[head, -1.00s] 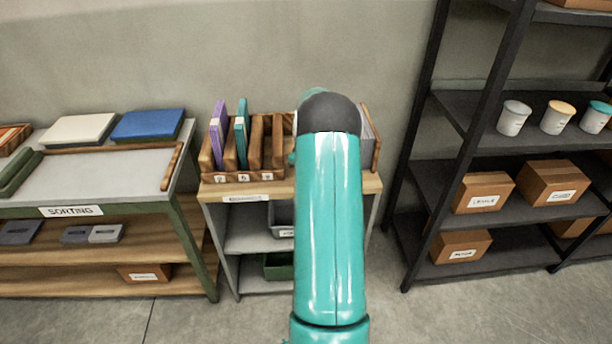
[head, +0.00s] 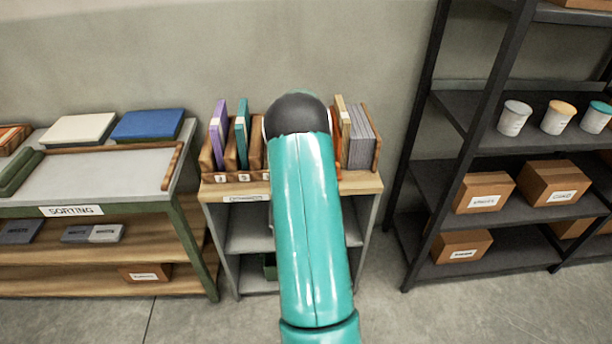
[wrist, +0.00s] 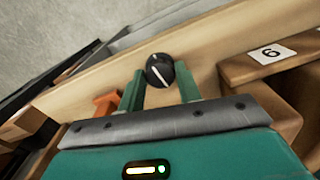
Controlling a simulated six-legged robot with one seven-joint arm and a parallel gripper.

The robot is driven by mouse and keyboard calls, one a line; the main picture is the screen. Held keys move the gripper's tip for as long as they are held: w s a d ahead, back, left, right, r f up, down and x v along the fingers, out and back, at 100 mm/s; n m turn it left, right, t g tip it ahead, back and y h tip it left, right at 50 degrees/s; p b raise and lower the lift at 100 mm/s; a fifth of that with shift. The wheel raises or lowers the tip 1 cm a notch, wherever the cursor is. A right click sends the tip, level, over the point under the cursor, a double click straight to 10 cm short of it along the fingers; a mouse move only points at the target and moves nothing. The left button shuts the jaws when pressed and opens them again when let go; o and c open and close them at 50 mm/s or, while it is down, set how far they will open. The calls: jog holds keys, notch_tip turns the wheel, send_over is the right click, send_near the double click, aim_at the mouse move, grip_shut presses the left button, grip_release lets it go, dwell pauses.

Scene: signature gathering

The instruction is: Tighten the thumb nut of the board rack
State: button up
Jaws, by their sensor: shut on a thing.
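The thumb nut (wrist: 160,70) is a round black knob with a white line, in the wrist view. It sits between the two green fingertips of my gripper (wrist: 161,83), which is shut on it. The white line runs at a slant. The wooden board rack (head: 208,178) stands on a small shelf unit in the head view. In the wrist view a part of the rack (wrist: 232,72) with a label "6" lies to the right of the nut. In the head view my arm hides the rack's middle, the nut and my gripper.
The rack holds a purple board (head: 218,125), a teal board (head: 242,130) and grey boards (head: 362,140). A sorting table (head: 100,175) stands to the left, and a black shelf (head: 450,170) with cups and boxes to the right. An orange piece (wrist: 105,103) lies close to my left finger.

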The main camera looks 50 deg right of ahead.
jog(key=shift+m, duration=0.8)
jog(key=o, duration=1)
notch_tip(320, 180, up, 14)
dwell(0.3)
